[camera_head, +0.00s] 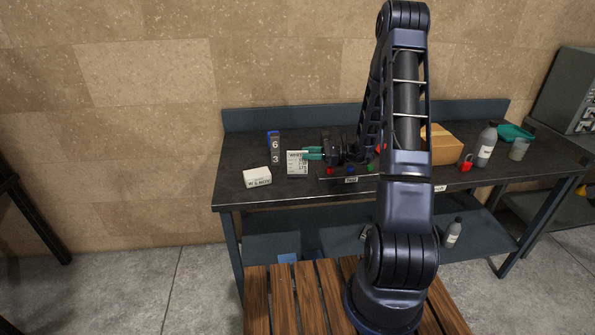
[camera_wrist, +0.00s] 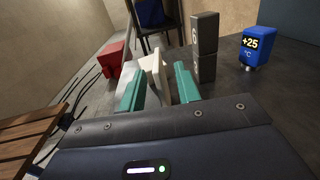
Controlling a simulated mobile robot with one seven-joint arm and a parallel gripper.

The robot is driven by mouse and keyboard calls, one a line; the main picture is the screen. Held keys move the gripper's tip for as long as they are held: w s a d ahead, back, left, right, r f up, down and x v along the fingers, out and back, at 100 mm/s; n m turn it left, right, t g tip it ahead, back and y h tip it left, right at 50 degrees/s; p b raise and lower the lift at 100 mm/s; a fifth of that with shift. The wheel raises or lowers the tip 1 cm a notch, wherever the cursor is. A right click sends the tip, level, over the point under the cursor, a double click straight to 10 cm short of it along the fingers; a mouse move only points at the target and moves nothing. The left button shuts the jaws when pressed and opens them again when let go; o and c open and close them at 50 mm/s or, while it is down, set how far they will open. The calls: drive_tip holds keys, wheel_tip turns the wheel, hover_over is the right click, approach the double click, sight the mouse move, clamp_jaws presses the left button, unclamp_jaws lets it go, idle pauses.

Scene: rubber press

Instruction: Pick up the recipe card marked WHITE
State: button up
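The recipe card marked WHITE (camera_head: 297,166) stands upright on the dark workbench, left of my gripper in the head view. My gripper (camera_head: 313,153) has teal fingers and reaches in from the right at the card's right edge. In the wrist view my gripper (camera_wrist: 159,90) has its two fingers apart. The pale card (camera_wrist: 156,72) shows nearly edge-on between them, with its far part beyond the fingertips. The fingers do not look closed on it; contact with either finger cannot be told.
A dark block with digits (camera_head: 275,153) stands behind the card, and a white box (camera_head: 257,177) lies to its left. A blue +25 °C block (camera_wrist: 257,47) shows in the wrist view. A cardboard box (camera_head: 444,146), red padlock (camera_head: 466,163) and bottle (camera_head: 486,148) stand at right.

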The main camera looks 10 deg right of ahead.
sight(297, 152)
drive_tip(key=a, duration=0.4)
drive_tip(key=shift+w+a+r, duration=0.15)
drive_tip(key=shift+a+r, duration=0.05)
drive_tip(key=shift+a, duration=0.2)
clamp_jaws()
